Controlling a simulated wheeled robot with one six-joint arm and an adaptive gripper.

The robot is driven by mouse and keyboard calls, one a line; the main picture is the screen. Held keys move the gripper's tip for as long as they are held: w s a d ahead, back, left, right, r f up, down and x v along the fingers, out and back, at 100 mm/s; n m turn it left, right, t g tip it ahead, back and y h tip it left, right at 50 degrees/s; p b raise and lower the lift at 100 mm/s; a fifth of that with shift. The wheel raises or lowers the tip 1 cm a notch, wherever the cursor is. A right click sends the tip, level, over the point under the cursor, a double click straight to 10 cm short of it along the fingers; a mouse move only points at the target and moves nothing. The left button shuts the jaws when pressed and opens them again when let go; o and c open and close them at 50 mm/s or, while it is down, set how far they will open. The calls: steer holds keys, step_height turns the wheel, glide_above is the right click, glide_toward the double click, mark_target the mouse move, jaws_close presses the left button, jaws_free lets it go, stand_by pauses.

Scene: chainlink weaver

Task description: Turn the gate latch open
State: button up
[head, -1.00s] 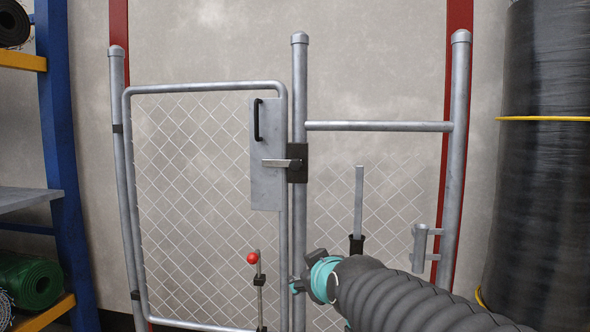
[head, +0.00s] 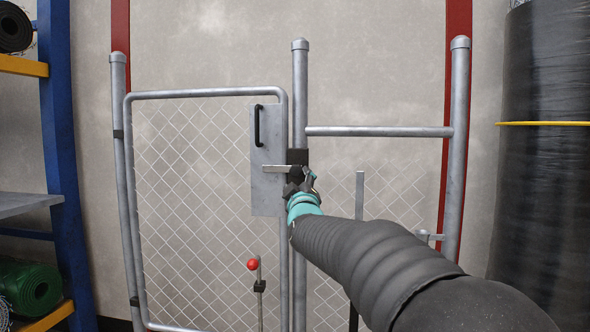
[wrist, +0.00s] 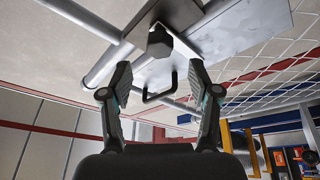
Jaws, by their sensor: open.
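The gate latch is a flat silver lever (head: 277,168) lying level across the gate's metal plate (head: 265,196). Its right end meets a black block (head: 298,157) on the middle post. My gripper (head: 301,181) is just below that block and to the right of most of the lever, in front of the post. It partly hides the latch area. In the wrist view my gripper (wrist: 158,92) has its two fingers wide apart with nothing between them. A dark blocky part (wrist: 159,40) is ahead of the fingers; I cannot tell whether they touch the latch.
A black pull handle (head: 257,125) is on the plate above the lever. A red-knobbed rod (head: 252,264) stands low on the gate. An upright grey bar (head: 359,195) is right of the middle post. A blue rack (head: 60,150) is at left, a large black roll (head: 540,160) at right.

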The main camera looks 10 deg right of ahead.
mark_target(296, 172)
steer(key=p+x, duration=0.1)
steer(key=x, duration=0.6)
steer(key=shift+w+r, duration=0.1)
steer(key=shift+w, duration=0.3)
steer(key=shift+c, duration=0.3)
jaws_close()
